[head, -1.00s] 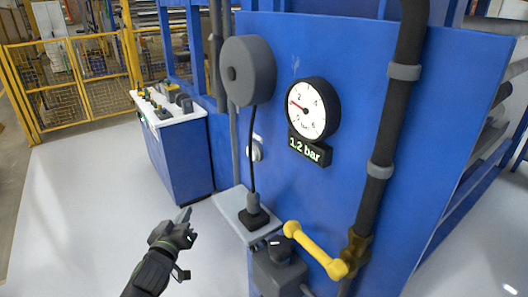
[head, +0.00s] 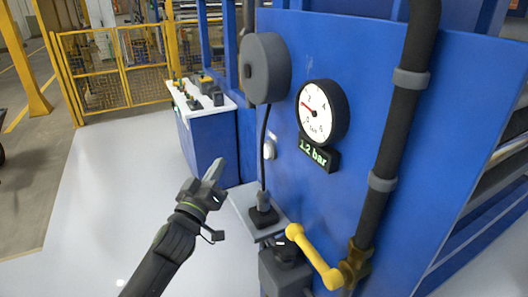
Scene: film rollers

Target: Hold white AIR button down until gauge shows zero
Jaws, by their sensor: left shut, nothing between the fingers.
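The white AIR button (head: 269,149) is on the blue machine's side, below the grey drum, partly behind the black cable. Its label cannot be read. The round gauge (head: 315,112) has a red needle on its upper left side. The display (head: 318,154) below it reads 1.2 bar. My left gripper (head: 216,170) is shut and empty, to the left of the button and a little lower, apart from it. My right gripper is not in view.
A grey drum (head: 264,68) hangs a black cable to a small shelf (head: 243,203). A yellow lever (head: 313,257) and black pipe (head: 383,138) stand right of it. A control desk (head: 207,128) is behind. Open floor (head: 95,215) lies left.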

